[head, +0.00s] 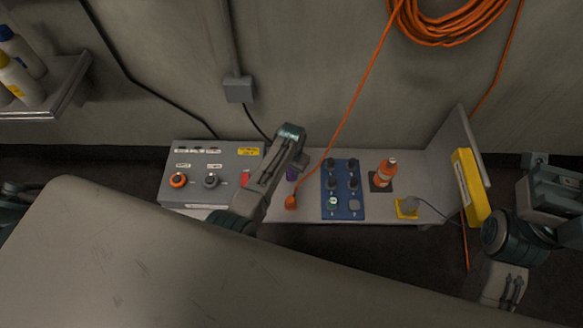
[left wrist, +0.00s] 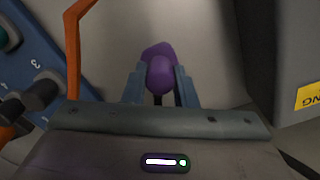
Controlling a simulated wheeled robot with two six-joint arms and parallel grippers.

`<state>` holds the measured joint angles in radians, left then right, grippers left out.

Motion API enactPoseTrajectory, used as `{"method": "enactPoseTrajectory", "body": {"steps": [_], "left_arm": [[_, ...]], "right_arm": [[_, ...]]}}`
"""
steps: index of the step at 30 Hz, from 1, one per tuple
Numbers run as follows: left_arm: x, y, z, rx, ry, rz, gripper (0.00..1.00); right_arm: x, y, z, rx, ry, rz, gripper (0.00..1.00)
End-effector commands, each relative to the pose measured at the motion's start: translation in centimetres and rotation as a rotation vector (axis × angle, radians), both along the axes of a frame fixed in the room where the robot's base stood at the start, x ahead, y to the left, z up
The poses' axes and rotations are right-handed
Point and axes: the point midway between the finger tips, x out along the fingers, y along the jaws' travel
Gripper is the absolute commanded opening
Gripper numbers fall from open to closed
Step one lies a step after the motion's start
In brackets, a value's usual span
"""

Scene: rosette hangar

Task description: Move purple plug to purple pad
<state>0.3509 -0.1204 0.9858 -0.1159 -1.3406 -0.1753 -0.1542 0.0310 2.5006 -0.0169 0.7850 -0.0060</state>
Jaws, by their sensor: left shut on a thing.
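The purple plug (left wrist: 160,76) is between the two fingers of my left gripper (left wrist: 160,92) in the left wrist view, and the fingers are shut on it. A wider purple patch (left wrist: 155,50) shows just behind the plug; I cannot tell whether it is the purple pad or part of the plug. In the head view my left gripper (head: 298,163) is over the bench between the grey control box and the blue board, with a bit of the purple plug (head: 292,174) below it. My right arm is at the right edge; its fingers are not clear.
The grey control box (head: 230,158) stands left of the gripper. An orange plug (head: 291,203) with a cable lies in front. A yellow case (head: 470,187) stands beyond.

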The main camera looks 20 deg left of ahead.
Motion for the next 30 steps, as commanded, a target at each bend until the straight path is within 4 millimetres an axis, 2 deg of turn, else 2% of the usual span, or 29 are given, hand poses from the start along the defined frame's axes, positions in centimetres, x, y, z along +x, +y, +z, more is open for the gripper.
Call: {"method": "enactPoseTrajectory", "body": {"steps": [27,28,30], "left_arm": [[0.00,0.01,-0.21,0.000,0.000,0.000,0.00],[0.00,0.01,-0.21,0.000,0.000,0.000,0.27],[0.00,0.01,-0.21,0.000,0.000,0.000,0.41]], "right_arm": [[0.07,-0.05,-0.02,0.008,0.015,-0.002,0.00],[0.07,-0.05,0.00,0.008,0.014,-0.002,0.00],[0.07,-0.04,0.05,0.007,0.011,-0.002,0.00]]}}
